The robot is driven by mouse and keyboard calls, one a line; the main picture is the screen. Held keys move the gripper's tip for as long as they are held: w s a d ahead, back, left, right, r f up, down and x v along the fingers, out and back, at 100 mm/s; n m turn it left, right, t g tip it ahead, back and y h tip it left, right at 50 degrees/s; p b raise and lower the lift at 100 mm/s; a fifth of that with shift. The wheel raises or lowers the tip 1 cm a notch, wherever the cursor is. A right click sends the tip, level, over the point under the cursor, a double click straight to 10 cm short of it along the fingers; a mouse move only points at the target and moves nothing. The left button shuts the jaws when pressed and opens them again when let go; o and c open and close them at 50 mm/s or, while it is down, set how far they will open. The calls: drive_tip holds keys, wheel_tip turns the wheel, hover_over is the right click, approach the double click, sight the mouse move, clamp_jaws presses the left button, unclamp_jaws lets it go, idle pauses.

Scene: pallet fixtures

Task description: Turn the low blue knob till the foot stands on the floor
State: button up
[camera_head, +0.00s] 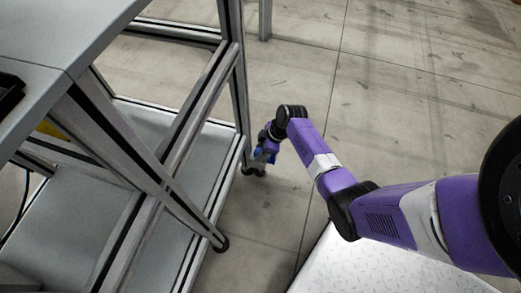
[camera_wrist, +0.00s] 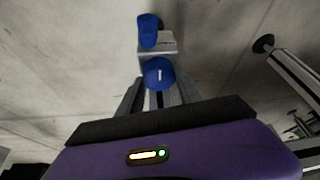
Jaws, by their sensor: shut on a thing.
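A round blue knob (camera_wrist: 158,73) with a white mark shows in the middle of the wrist view. My gripper (camera_wrist: 159,87) is shut on it, with a grey finger at each side. Beyond it, an elongated blue part (camera_wrist: 149,31) stands at a grey bracket. In the head view my gripper (camera_head: 265,146) is low beside the bench's far right leg, with a bit of blue (camera_head: 261,156) showing under it. A black foot (camera_head: 253,171) is at the bottom of that leg. I cannot tell whether it touches the floor.
The grey bench frame (camera_head: 190,115) with its lower shelf (camera_head: 60,225) stands left of my arm. Another leg's black foot (camera_head: 221,243) is nearer. In the wrist view a leg with a round black foot (camera_wrist: 263,44) is at right. Floor to the right is clear.

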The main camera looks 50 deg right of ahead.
drive_tip(key=shift+r, duration=0.1)
drive_tip(key=m+h+p, duration=0.1)
drive_tip(key=m+p, duration=0.1)
drive_tip(key=shift+a+r+m+p, duration=0.1)
drive_tip(key=shift+m+p, duration=0.2)
drive_tip(key=shift+m+t+h+p, duration=0.3)
drive_tip(key=shift+m+h+p, duration=0.2)
drive_tip(key=shift+m+p, duration=0.75)
drive_tip(key=shift+f+m, duration=0.2)
drive_tip(key=shift+m, duration=0.25)
drive_tip(key=o, duration=1.4)
drive_tip(key=shift+c, duration=0.2)
